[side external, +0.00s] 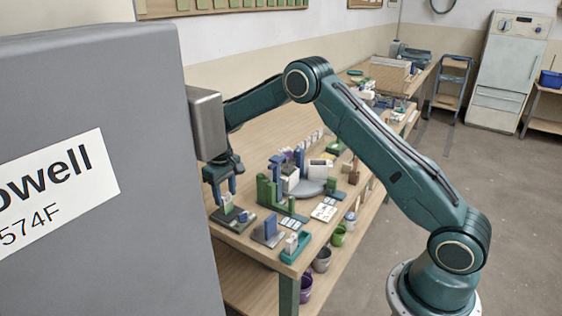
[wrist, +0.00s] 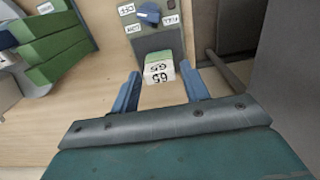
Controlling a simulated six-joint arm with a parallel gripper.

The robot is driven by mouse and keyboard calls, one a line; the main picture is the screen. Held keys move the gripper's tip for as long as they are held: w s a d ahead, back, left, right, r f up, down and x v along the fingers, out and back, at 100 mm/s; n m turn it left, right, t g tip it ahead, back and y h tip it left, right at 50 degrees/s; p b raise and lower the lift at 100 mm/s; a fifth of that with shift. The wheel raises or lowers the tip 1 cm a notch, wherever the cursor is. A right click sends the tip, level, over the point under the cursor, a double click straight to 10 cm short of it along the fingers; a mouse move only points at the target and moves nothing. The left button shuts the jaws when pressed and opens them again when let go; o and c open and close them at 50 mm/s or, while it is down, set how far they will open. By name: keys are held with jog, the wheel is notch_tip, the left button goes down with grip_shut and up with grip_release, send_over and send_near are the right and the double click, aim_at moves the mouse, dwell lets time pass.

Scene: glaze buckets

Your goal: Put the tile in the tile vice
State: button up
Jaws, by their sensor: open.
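My gripper (side external: 224,195) is open, pointing down over the left end of the workbench. In the wrist view its two blue fingers (wrist: 160,72) stand apart, with a small block, green on top and with a white face marked in black digits (wrist: 158,72), between or just beyond their tips. Gaps show on both sides of it. This block looks like the tile, but I cannot be sure. It adjoins a grey-green plate (wrist: 176,44). I cannot surely tell which fixture is the tile vice; a blue upright on a grey base (side external: 270,228) stands to the right of my gripper.
The plate carries a blue knob (wrist: 149,13) and small white labels. Green stepped blocks (side external: 265,190) stand close to the right of my gripper, and a teal tray (side external: 292,254) sits at the bench's front edge. A large grey cabinet (side external: 100,200) hides the bench's left part.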

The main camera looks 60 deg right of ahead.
jog(key=c, duration=0.8)
jog(key=shift+r, duration=0.1)
jog(key=shift+c, duration=0.2)
jog(key=shift+r, duration=0.15)
jog(key=shift+r, duration=3.55)
jog(key=shift+s, duration=0.1)
jog(key=s, duration=1.3)
jog(key=shift+s, duration=0.4)
